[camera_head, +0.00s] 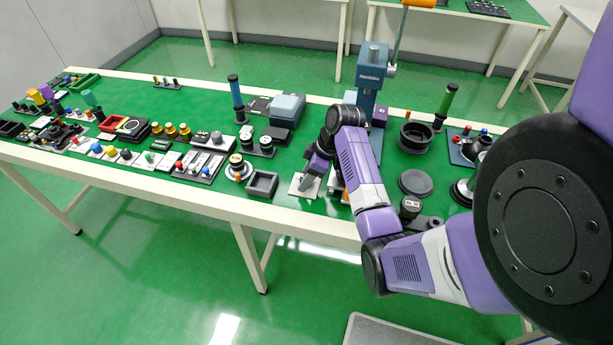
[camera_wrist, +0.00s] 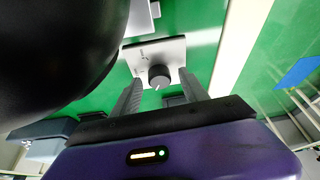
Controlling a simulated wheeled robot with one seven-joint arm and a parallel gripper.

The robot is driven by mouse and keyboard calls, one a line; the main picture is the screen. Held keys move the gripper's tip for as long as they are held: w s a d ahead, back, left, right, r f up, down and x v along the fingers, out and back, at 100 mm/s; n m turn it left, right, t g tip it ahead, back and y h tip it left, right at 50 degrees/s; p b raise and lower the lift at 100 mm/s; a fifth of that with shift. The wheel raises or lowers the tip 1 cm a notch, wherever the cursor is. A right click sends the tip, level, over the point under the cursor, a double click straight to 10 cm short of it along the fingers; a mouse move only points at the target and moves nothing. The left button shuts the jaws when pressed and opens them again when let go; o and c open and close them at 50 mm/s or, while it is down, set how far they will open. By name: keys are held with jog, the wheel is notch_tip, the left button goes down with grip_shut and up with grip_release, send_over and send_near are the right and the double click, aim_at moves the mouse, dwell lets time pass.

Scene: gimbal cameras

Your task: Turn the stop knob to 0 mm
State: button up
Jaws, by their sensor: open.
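The stop knob (camera_wrist: 159,77) is a small dark round knob with a pale pointer line, on a light grey plate (camera_wrist: 150,52) with small dark markings. In the wrist view it appears between the two fingertips of my gripper (camera_wrist: 161,80), which is open. I cannot tell whether either finger touches it. The markings are too small to read. In the head view the plate (camera_head: 297,187) lies near the table's front edge, with my gripper (camera_head: 309,183) over it. The knob is hidden there by my gripper.
A grey square tray (camera_head: 262,184) stands left of the plate. A blue-grey press (camera_head: 372,75) rises behind my arm. A dark round disc (camera_head: 415,183) and a black bowl (camera_head: 415,137) are to the right. Several knob panels and coloured parts fill the table's left half.

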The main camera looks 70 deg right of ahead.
jog(key=shift+r, duration=0.1)
jog(key=v, duration=0.7)
jog(key=shift+r, duration=0.3)
jog(key=shift+s, duration=0.15)
